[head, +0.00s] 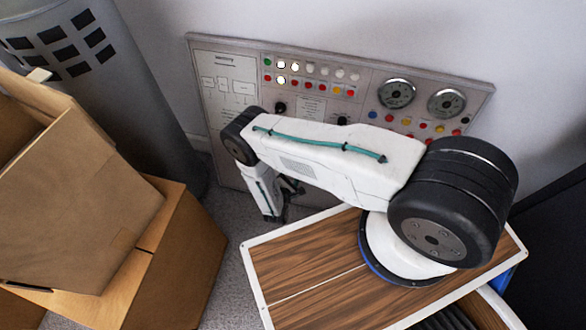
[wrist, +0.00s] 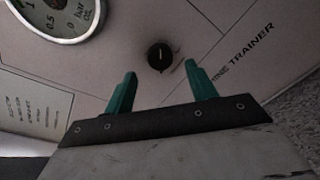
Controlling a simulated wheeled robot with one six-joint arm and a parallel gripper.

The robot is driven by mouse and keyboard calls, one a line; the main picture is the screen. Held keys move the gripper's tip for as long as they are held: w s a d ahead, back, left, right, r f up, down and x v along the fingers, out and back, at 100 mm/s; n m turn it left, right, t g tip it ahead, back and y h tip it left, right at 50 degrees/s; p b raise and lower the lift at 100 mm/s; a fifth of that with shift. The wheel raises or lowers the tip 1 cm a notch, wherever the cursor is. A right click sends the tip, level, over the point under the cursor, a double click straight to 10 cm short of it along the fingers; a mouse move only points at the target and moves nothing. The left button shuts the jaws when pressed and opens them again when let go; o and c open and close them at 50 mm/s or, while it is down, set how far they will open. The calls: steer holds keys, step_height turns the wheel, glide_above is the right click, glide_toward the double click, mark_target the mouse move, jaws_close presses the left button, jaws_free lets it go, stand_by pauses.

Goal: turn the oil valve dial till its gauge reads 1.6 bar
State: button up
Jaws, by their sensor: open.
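A small round black dial (wrist: 160,56) with a pale pointer line sits on the grey panel in the wrist view. The dial shows between and just beyond the fingertips, with nothing held. In the head view my gripper (head: 290,187) is small and dark, partly hidden by my arm in front of the panel (head: 222,88).
The panel also carries two dark-faced gauges (head: 397,93), coloured lamps and buttons, and black knobs (head: 280,107). Cardboard boxes (head: 185,250) stand at left beside a grey cylinder (head: 125,85). Carpet shows between boxes and panel.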

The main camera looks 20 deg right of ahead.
steer(key=shift+x, duration=2)
steer(key=c, duration=1)
steer(key=shift+n, duration=0.3)
steer(key=n, duration=0.7)
steer(key=shift+w+a+n+h, duration=0.1)
steer(key=shift+w+n+h, duration=0.05)
steer(key=shift+n+h, duration=0.2)
